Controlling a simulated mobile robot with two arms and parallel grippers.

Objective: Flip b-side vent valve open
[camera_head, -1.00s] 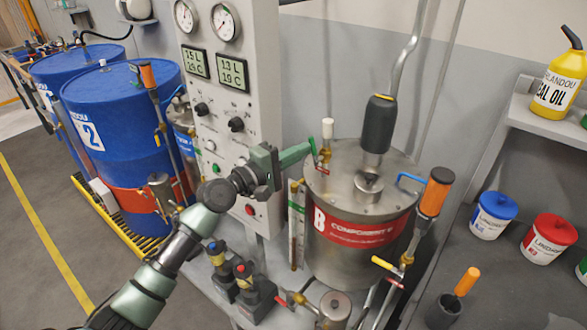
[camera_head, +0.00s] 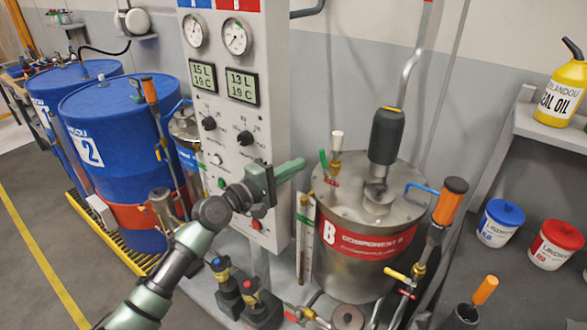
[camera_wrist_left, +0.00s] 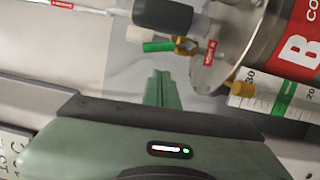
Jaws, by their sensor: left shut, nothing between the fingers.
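The B tank (camera_head: 360,265) is a steel vessel with a red band marked B. On the left of its lid stands the brass vent valve (camera_head: 334,168) with a pale cap, a green lever (camera_head: 323,159) and a red tag. In the head view the lever points up beside the valve. In the left wrist view the green lever (camera_wrist_left: 158,46) lies left of the brass body, with the red tag (camera_wrist_left: 211,53) to the right. My left gripper (camera_head: 303,163) is shut and empty, left of the valve and apart from it. Its fingers (camera_wrist_left: 161,76) point toward the lever. My right gripper is out of view.
The white gauge panel (camera_head: 240,120) stands close behind my left gripper. A dark grey motor (camera_head: 386,136) rises from the lid, with a blue handle (camera_head: 420,189) to its right. Blue drums (camera_head: 120,125) stand left. The shelf (camera_head: 545,125) is at right.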

